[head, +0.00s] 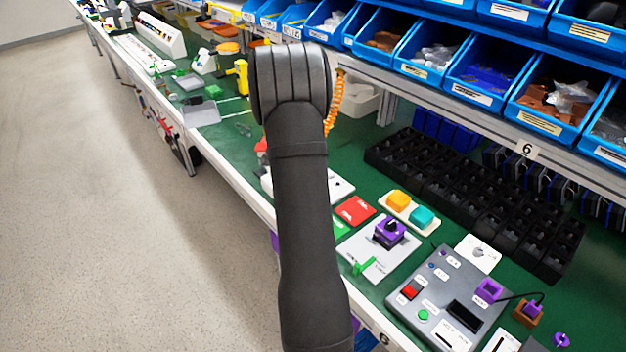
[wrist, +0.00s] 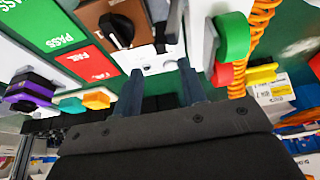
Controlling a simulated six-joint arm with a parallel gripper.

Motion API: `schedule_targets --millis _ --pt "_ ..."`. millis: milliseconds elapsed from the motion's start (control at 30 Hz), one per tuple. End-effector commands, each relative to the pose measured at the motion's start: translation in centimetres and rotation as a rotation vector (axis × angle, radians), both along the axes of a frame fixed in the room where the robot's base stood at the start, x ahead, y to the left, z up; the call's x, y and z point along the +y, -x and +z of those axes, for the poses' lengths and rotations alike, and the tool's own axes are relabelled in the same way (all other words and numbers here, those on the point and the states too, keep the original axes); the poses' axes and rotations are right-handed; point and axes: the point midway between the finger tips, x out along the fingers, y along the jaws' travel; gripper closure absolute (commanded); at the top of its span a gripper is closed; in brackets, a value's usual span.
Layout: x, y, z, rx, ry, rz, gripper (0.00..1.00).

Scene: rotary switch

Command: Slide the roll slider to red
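In the wrist view, my gripper (wrist: 163,78) has its two dark fingers apart with nothing clearly between them. Past the fingertips is a white plate (wrist: 158,62) with small dark marks. To the right of the fingers, a rounded green piece (wrist: 234,36) and a red piece (wrist: 222,73) sit at a pale block; I cannot tell for sure whether this is the roll slider. The fingers do not visibly touch it. In the head view, my arm hides the gripper; a bit of red (head: 261,146) shows at the arm's left edge.
A black rotary knob (wrist: 116,30) is left of the fingers. Red (head: 355,210) and green cards, a purple switch (head: 390,232), a grey control box (head: 450,295) and black bins (head: 480,195) crowd the bench. Orange coiled cable (wrist: 258,30) hangs beside the green piece.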

Motion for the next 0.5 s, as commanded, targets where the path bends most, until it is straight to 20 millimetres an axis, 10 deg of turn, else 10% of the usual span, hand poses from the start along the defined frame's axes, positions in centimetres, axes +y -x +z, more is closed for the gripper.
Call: schedule_targets --millis 500 --pt "-2.1 -2.0 -6.9 0.000 0.001 0.001 0.62"
